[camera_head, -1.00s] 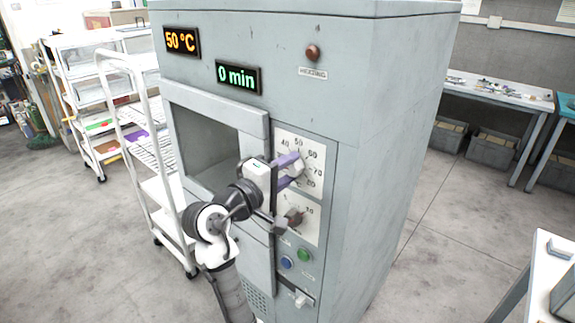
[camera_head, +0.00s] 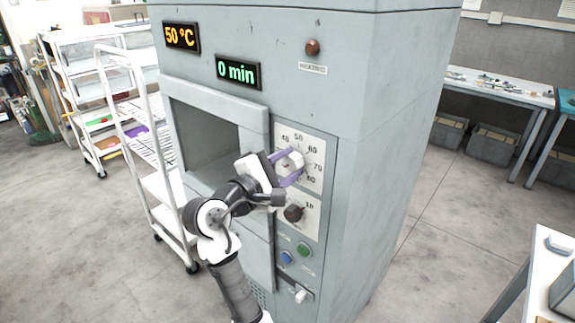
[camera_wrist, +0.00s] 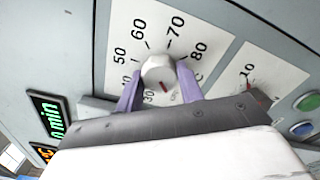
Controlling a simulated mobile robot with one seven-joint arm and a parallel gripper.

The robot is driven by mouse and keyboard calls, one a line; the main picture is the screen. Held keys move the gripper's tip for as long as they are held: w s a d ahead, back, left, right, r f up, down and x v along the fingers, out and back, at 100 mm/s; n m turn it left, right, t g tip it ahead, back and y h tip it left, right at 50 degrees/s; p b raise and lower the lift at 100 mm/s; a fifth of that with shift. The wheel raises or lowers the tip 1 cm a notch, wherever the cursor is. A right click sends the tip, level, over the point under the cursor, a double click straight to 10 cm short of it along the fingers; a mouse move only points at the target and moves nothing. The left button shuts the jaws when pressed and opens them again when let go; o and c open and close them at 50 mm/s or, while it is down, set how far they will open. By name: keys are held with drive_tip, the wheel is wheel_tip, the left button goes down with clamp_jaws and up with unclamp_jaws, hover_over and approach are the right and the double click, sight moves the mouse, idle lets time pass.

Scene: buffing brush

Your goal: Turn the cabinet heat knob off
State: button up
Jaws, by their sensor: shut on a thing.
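The heat knob (camera_head: 292,162) is a white round knob on the upper dial plate of the grey cabinet (camera_head: 375,130). In the wrist view the knob (camera_wrist: 157,70) has a red mark that points down, towards the low end of the scale near 30; the label there is partly hidden. My gripper (camera_head: 287,168) has its purple fingers on opposite sides of the knob, shut on it. In the wrist view my gripper (camera_wrist: 160,84) shows both fingers beside the knob. The orange display (camera_head: 181,37) reads 50 °C.
A darker timer knob (camera_head: 294,213) sits just below, close to my gripper. Green (camera_head: 303,250) and blue (camera_head: 286,257) buttons and a white switch (camera_head: 301,295) are lower down. The cabinet's window opening (camera_head: 207,140) is at left, beside a white cart (camera_head: 150,130).

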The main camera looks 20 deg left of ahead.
drive_tip(key=shift+f, duration=0.1)
idle(0.3)
drive_tip(key=o, duration=1)
drive_tip(key=b+v, duration=0.3)
drive_tip(key=v, duration=1.1)
drive_tip(key=shift+b, duration=0.4)
